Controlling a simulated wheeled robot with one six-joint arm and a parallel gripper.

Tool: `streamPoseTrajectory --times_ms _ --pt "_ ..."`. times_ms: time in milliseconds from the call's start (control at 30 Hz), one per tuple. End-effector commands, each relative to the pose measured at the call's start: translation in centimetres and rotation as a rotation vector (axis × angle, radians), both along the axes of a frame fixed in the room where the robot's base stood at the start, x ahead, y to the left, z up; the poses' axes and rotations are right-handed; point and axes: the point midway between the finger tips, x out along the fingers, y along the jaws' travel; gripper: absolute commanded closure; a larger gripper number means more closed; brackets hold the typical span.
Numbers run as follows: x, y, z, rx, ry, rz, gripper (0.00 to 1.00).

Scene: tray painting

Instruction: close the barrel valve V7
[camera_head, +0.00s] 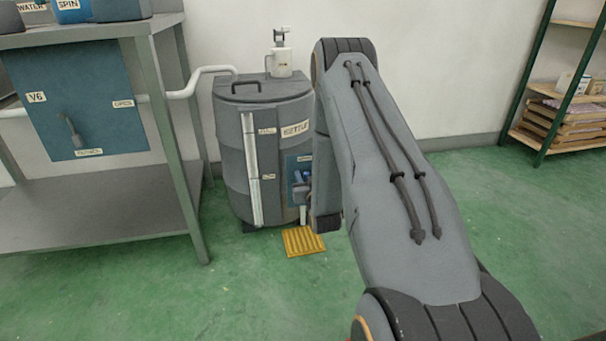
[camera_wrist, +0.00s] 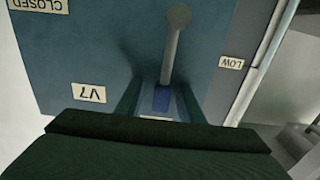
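The grey barrel (camera_head: 235,150) labelled SETTLE stands against the wall in the head view. A blue valve panel (camera_head: 292,165) is on its front right, partly hidden by my arm. In the wrist view the panel (camera_wrist: 90,50) fills much of the picture, upside down, with a V7 label (camera_wrist: 89,93) and a CLOSED label (camera_wrist: 40,5). The grey lever of valve V7 (camera_wrist: 174,45) has a round end at the top. My gripper (camera_wrist: 160,90) is at the panel, its dark fingers apart on either side of a blue part below the lever. I see no clear grip on the lever.
A LOW label (camera_wrist: 231,62) sits beside a pale upright strip in the wrist view. A metal bench (camera_head: 90,190) with a V6 panel (camera_head: 75,100) stands left of the barrel. A yellow mat (camera_head: 303,241) lies before the barrel. Green floor is open in front.

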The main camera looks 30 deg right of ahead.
Motion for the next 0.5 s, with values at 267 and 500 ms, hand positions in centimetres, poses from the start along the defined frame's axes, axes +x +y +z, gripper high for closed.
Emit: streamPoseTrajectory --times_ms 267,500 --pt "0.58 0.13 0.09 0.0 -0.001 0.003 0.66" --pt "0.56 0.15 0.08 0.0 -0.001 0.003 0.94"
